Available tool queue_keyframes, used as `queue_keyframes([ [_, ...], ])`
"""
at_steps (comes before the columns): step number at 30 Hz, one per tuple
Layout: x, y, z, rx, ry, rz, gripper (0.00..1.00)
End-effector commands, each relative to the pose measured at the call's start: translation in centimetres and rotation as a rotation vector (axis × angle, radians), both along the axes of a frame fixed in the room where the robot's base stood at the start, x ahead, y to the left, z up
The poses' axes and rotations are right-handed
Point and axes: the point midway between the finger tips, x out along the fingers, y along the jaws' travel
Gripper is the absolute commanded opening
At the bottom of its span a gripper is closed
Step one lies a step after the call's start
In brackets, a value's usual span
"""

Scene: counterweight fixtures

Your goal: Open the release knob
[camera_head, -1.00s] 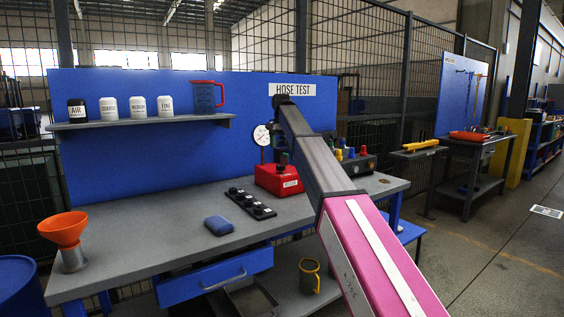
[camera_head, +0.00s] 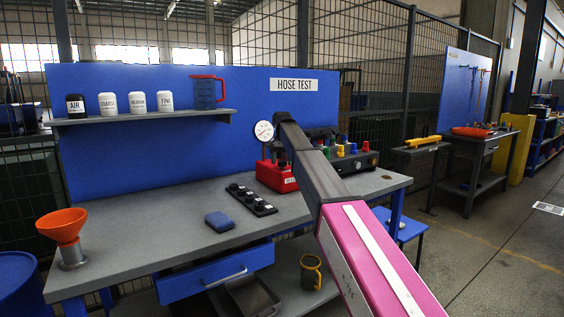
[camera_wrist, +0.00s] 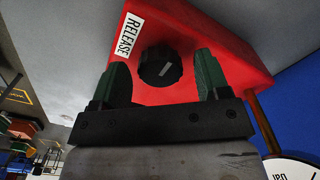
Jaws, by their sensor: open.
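The release knob (camera_wrist: 160,66) is a black ribbed dial with a pale pointer mark, on the face of a red box (camera_wrist: 182,28) in the wrist view. A white RELEASE label (camera_wrist: 130,35) sits beside it. My gripper (camera_wrist: 158,78) is open, with one dark green finger on each side of the knob. Gaps show between both fingers and the knob. In the head view the red box (camera_head: 270,177) stands on the workbench, partly hidden behind my arm. The knob and my gripper's fingers cannot be made out there.
A pressure gauge (camera_head: 264,131) rises behind the red box. A black strip with several knobs (camera_head: 250,200) and a blue pad (camera_head: 219,222) lie left of it. A box with coloured knobs (camera_head: 352,158) is to the right. The bench's left middle (camera_head: 150,225) is clear.

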Motion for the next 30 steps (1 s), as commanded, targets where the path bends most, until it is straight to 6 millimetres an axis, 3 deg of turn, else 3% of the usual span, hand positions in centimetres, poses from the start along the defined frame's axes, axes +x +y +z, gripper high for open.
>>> queue_keyframes([
  [8,0.01,0.01,-0.15,0.000,0.000,0.000,0.69],
  [9,0.01,0.01,-0.15,0.000,0.000,0.000,0.63],
  [13,0.01,0.01,-0.14,0.000,0.000,0.000,0.20],
  [23,0.01,0.01,-0.13,0.001,0.000,0.025,0.20],
  [30,0.02,-0.01,-0.15,0.000,-0.001,0.140,0.20],
])
